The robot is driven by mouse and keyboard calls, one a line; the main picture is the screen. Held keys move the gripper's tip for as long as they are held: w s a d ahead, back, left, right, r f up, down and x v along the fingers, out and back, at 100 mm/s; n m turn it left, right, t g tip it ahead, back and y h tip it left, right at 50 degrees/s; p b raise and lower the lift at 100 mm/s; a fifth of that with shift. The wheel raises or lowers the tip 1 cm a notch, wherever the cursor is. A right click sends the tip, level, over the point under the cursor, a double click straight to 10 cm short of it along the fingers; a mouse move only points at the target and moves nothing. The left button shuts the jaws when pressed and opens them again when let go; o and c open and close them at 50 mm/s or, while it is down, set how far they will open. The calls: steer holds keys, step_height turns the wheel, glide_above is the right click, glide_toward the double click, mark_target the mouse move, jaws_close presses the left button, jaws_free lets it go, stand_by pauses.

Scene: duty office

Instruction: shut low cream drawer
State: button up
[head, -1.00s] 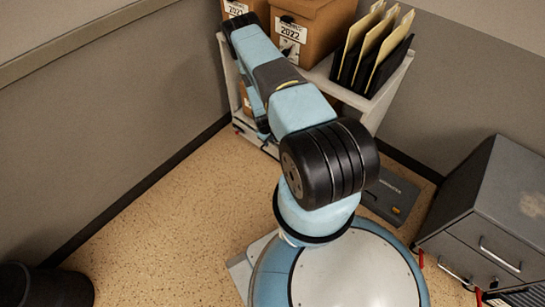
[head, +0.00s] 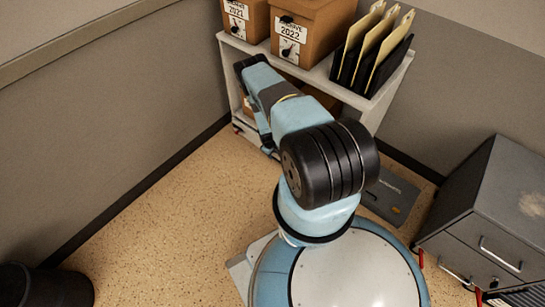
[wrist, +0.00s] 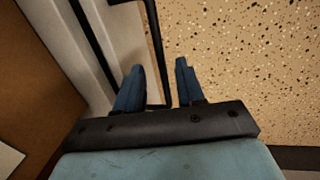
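The cream drawer (wrist: 112,32) shows at the left of the wrist view as a pale panel beside a dark gap. A thin black bar handle (wrist: 157,45) stands out from it. My gripper (wrist: 158,78) is open, with one finger on each side of the handle's line. I cannot tell whether either finger touches the bar. In the head view the drawer is low in the cream shelf unit (head: 386,92), mostly hidden behind my arm, and the gripper cannot be made out clearly there.
Archive boxes (head: 310,30) and a black file holder (head: 352,66) with folders stand on the unit. A grey cabinet (head: 490,200) is at the right, a dark flat case (head: 390,196) on the floor. A dark bin (head: 45,288) is lower left. Speckled floor at left is clear.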

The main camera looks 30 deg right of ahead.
steer(key=shift+w+d+f, duration=0.1)
steer(key=shift+d+f, duration=0.05)
steer(key=shift+f, duration=0.7)
steer(key=shift+d+f, duration=0.15)
steer(key=shift+f, duration=0.65)
steer(key=shift+c, duration=0.5)
jaws_close()
